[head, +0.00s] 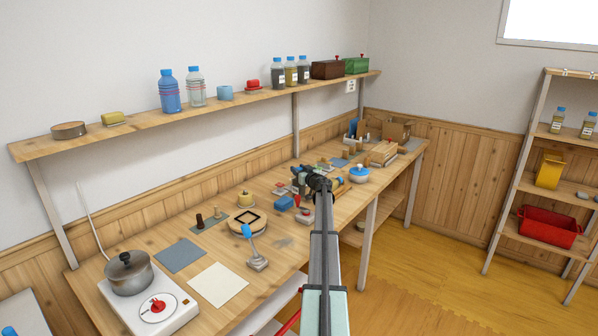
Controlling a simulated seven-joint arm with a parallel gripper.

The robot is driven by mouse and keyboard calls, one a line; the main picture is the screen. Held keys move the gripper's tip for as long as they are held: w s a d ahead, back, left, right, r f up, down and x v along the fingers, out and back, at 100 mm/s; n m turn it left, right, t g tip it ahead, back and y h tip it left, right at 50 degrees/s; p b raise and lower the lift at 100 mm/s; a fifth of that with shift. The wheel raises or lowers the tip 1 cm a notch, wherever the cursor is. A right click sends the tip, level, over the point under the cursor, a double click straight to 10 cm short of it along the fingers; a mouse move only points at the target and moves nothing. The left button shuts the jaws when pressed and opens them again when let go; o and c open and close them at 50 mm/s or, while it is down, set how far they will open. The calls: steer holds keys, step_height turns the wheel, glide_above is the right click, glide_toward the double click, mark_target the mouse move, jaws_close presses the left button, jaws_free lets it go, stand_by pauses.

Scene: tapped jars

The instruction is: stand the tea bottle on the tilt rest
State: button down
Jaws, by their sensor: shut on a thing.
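My gripper (310,184) is at the far end of my arm, over the middle of the workbench. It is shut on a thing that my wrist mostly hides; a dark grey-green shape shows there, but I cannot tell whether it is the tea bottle. Three labelled bottles with blue caps stand upright on the wall shelf: a dark one (278,74), an olive-yellow one (291,74) and another dark one (303,72). I cannot tell which bottle is tea.
A pot (128,272) sits on a white hob (182,316) at the bench's near left. A grey mat (180,255) and a cream sheet (217,285) lie flat and bare. Small items crowd the bench around my gripper. A rack (545,185) stands at right.

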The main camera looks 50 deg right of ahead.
stand_by(0.3)
steer(key=c, duration=0.7)
jaws_free()
steer(key=shift+f, duration=0.15)
steer(key=shift+o, duration=0.2)
steer(key=shift+s+a, duration=0.1)
steer(key=shift+s, duration=0.05)
steer(key=v, duration=1)
steer(key=shift+s+a, duration=0.15)
steer(key=shift+o, duration=1.2)
steer(key=shift+s+a, duration=0.2)
steer(key=shift+s, duration=0.35)
steer(key=o, duration=0.4)
